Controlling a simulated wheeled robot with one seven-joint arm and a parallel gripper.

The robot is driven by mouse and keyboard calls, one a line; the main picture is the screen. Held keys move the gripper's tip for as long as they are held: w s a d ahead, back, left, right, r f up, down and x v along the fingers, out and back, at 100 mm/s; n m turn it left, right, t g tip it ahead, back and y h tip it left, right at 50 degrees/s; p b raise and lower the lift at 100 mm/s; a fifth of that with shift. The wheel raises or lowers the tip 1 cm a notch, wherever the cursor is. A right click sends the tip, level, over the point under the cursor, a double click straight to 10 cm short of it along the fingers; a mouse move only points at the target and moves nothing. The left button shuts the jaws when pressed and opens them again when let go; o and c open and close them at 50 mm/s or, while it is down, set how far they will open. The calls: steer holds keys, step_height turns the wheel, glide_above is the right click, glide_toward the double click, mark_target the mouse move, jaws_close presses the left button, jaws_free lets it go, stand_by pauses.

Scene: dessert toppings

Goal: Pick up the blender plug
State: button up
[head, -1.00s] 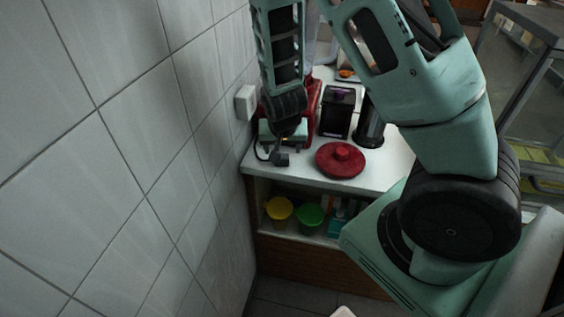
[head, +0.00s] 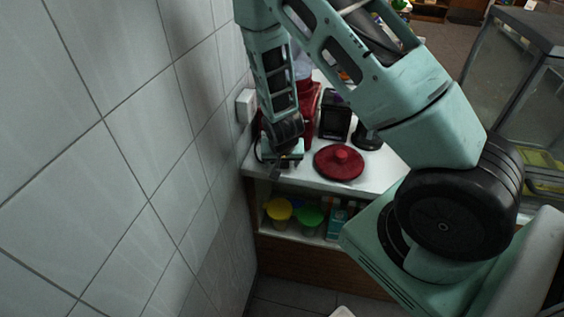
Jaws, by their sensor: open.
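The blender, a red base (head: 308,112) with a clear jar, stands at the back left of the white counter, partly behind my arm. A dark cord (head: 257,150) curves along the counter's left end. The blender plug seems to be the small dark shape (head: 274,172) near the counter's front left edge, just below my gripper. My gripper (head: 279,165) is open and points down low over that corner. Its fingertips are small and dark, and they merge with the plug. I cannot tell whether they touch it or stand around it.
A white wall socket (head: 245,105) is on the tiled wall close to the left of my arm. A red round lid (head: 338,162) lies right of my gripper. A black box (head: 335,115) stands behind it. Yellow (head: 278,210) and green (head: 310,217) bowls sit on the shelf below.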

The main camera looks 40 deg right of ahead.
steer(key=c, duration=1.1)
steer(key=shift+c, duration=0.2)
steer(key=shift+r, duration=0.15)
